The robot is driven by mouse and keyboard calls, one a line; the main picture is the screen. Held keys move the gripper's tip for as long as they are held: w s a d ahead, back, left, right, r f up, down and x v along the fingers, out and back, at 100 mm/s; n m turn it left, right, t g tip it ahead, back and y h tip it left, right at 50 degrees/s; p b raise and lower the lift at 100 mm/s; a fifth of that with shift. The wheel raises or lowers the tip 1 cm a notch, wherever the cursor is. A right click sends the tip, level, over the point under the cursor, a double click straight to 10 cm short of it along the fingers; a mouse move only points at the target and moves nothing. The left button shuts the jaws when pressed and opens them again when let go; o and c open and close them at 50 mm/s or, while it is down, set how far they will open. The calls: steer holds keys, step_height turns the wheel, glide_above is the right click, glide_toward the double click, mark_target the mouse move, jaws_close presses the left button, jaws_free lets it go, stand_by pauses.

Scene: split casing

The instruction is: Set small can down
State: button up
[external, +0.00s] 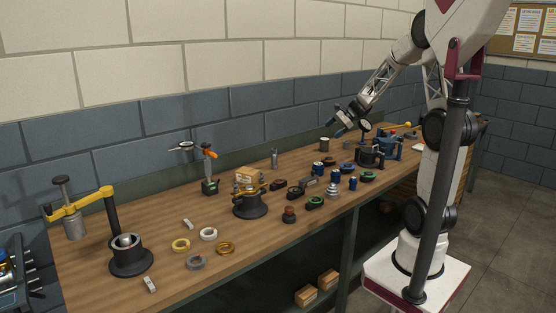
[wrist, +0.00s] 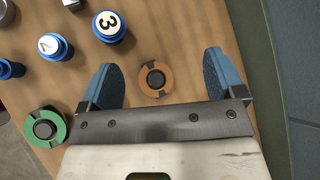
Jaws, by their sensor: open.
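My gripper (external: 339,121) is open and raised above the far half of the bench in the external view. In the wrist view its two blue fingers stand wide apart with nothing held between them. An orange disc with a dark centre knob (wrist: 155,78) lies on the bench below, seen between the fingers. A small grey can (external: 324,145) stands upright on the bench near the wall, below and left of the gripper. A narrower grey cylinder (external: 274,159) stands further left; I cannot tell which of them the task means.
Blue numbered knobs (wrist: 108,26) and a green ring (wrist: 44,127) lie left of the fingers in the wrist view. A dark round fixture (external: 370,157) stands right of the gripper. A black pedestal (external: 250,207) stands mid-bench. Bare wood shows at the bench's left (external: 90,256).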

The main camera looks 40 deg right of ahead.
steer(key=s+a+r+n+g+h, duration=0.4)
steer(key=s+a+n, duration=0.6)
steer(key=s+a, duration=0.55)
steer(key=s+a+r+n+h, duration=0.1)
steer(key=s+n+h, duration=0.3)
steer(key=s+n, duration=0.5)
steer(key=s+r, duration=0.1)
steer(key=s, duration=0.7)
steer(key=shift+s+t, duration=0.4)
